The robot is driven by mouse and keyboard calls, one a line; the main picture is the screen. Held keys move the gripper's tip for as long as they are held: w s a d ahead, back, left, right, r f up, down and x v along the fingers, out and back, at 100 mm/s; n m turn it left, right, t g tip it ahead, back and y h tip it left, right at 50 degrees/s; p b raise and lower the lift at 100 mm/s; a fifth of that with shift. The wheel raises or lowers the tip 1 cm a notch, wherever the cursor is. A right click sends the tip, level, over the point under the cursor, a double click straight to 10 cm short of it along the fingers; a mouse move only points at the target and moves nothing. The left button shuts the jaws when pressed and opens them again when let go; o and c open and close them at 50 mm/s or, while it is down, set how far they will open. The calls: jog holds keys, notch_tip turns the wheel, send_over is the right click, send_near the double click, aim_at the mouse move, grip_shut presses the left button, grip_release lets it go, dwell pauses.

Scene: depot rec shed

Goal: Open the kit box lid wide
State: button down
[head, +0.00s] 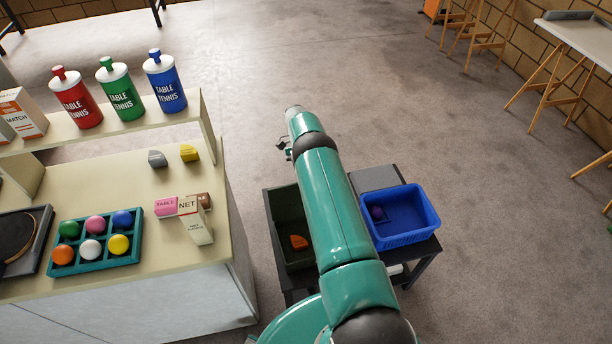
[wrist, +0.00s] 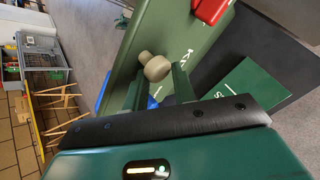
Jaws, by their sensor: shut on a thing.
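My gripper (wrist: 157,78) is shut on a beige knob (wrist: 155,66). The knob stands on a green panel with pale lettering, which looks like the kit box lid (wrist: 150,28). The lid looks tilted in the wrist view, but its exact angle cannot be told. In the head view a dark green open-topped box (head: 283,215) stands left of my arm with an orange piece (head: 299,242) in it; I cannot tell for sure that it is the kit box. My arm hides the lid and most of the gripper there; a small dark part of the gripper (head: 285,147) shows.
A blue basket (head: 405,216) with a small purple ball stands right of my arm on a dark cart (head: 424,255). Left is a cream counter (head: 110,185) with a ball tray (head: 97,268), bottles and small boxes. A red piece (wrist: 210,10) shows in the wrist view.

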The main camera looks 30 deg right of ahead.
jog(key=shift+s+f, duration=0.3)
jog(key=shift+f, duration=0.15)
jog(key=c, duration=1.1)
grip_release()
jog(key=shift+d, duration=0.1)
jog(key=shift+c, duration=0.2)
jog(key=s+a+r, duration=0.2)
jog(key=s+r, duration=0.4)
jog(key=s+a+r, duration=0.3)
jog(key=s+r, duration=0.4)
jog(key=shift+r, duration=0.2)
jog(key=shift+c, duration=0.2)
